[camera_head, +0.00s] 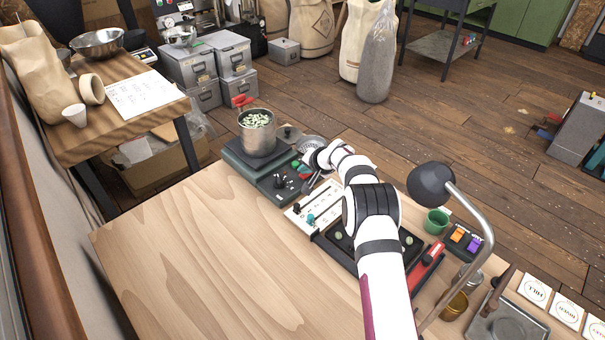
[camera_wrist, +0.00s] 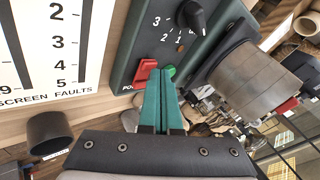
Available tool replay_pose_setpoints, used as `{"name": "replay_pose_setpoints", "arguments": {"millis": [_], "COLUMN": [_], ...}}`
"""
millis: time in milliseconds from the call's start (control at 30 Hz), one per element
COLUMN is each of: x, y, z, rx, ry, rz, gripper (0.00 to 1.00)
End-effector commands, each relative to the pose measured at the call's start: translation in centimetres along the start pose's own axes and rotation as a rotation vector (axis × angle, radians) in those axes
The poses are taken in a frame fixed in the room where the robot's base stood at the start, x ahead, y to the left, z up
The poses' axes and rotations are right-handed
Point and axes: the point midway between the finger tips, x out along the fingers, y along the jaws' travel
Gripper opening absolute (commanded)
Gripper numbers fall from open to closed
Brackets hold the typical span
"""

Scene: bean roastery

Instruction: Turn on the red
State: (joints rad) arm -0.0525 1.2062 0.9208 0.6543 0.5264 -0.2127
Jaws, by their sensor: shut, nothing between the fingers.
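A red rocker switch (camera_wrist: 146,71) sits on a dark green control box (camera_wrist: 133,50) in the wrist view, with lettering beside it that is partly covered. A small bright green part (camera_wrist: 170,71) is to its right. My gripper (camera_wrist: 160,74) has its teal fingers shut together, empty, with the tips right beside the switch and the green part. I cannot tell whether they touch the switch or which way it is set. In the head view my white arm reaches over the bench to the box, and the fingertips are hard to make out.
A black knob (camera_wrist: 186,20) with numbers sits on the box. A metal pot (camera_head: 257,137) of pale green beans stands close by on a dark base. A white "SCREEN FAULTS" panel (camera_wrist: 40,45) lies left in the wrist view. The bench's front left (camera_head: 200,260) is clear.

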Motion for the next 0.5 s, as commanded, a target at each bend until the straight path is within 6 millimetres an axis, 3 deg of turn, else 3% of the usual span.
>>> {"name": "replay_pose_setpoints", "arguments": {"millis": [500], "x": [-0.39], "y": [-0.31], "z": [-0.30], "rx": [0.000], "ry": [0.000], "rz": [-0.001], "gripper": [0.00]}}
